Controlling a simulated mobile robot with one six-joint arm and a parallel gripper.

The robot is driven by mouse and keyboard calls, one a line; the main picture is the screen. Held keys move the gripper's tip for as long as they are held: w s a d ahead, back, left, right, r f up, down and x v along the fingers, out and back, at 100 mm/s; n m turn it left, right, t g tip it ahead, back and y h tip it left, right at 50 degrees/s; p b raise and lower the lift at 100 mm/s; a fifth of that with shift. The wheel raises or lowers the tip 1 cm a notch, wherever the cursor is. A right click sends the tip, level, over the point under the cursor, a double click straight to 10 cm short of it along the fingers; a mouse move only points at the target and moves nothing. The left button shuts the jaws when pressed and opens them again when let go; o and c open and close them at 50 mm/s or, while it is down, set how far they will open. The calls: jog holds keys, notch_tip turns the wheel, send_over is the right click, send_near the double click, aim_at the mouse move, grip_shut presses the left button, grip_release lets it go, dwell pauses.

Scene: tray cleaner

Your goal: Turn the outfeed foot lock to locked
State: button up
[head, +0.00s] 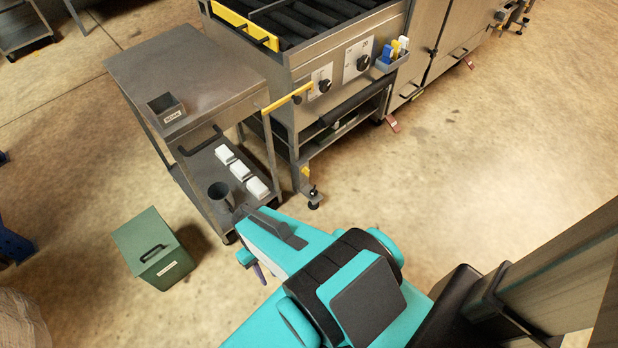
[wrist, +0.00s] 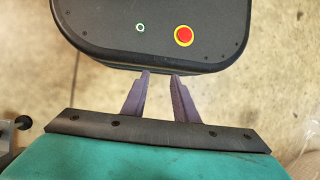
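The roller table (head: 335,85) at top centre has a leg ending in a dark foot with a small grey fitting and a yellow tab, which looks like the foot lock (head: 311,194). Its setting is too small to tell. My gripper (wrist: 160,90) shows two purple fingers apart with nothing between them in the wrist view. In the head view my arm largely hides the gripper, and only a purple finger (head: 259,271) shows below the foot, over the floor. It is apart from the foot. A dark knob on grey metal shows at the wrist view's left edge; I cannot tell what it belongs to.
A grey trolley (head: 190,62) with a soap box (head: 166,108), white blocks (head: 240,170) and a dark cup (head: 221,193) stands left of the foot. A green box (head: 153,249) is on the floor at lower left. Red pedals (head: 391,123) show farther right. The floor right of the foot is clear.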

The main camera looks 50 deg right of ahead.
jog(key=w+d+f+t+y+b, duration=0.4)
jog(key=w+d+f+t+b, duration=0.15)
jog(key=w+b, duration=0.35)
jog(key=t+h+b, duration=0.7)
jog(key=t+b, duration=0.6)
jog(key=b, duration=0.6)
send_near(307, 172)
jog(key=shift+m, duration=0.4)
jog(key=v, duration=0.2)
jog(key=d+v, duration=0.1)
jog(key=v, duration=0.2)
jog(key=shift+s+r, duration=0.15)
jog(key=shift+s, duration=0.05)
jog(key=shift+b, duration=0.35)
jog(key=a+b+x, duration=0.1)
jog(key=b+x, duration=0.5)
jog(key=x, duration=0.7)
jog(key=shift+w+d+f, duration=0.3)
jog(key=shift+w, duration=0.05)
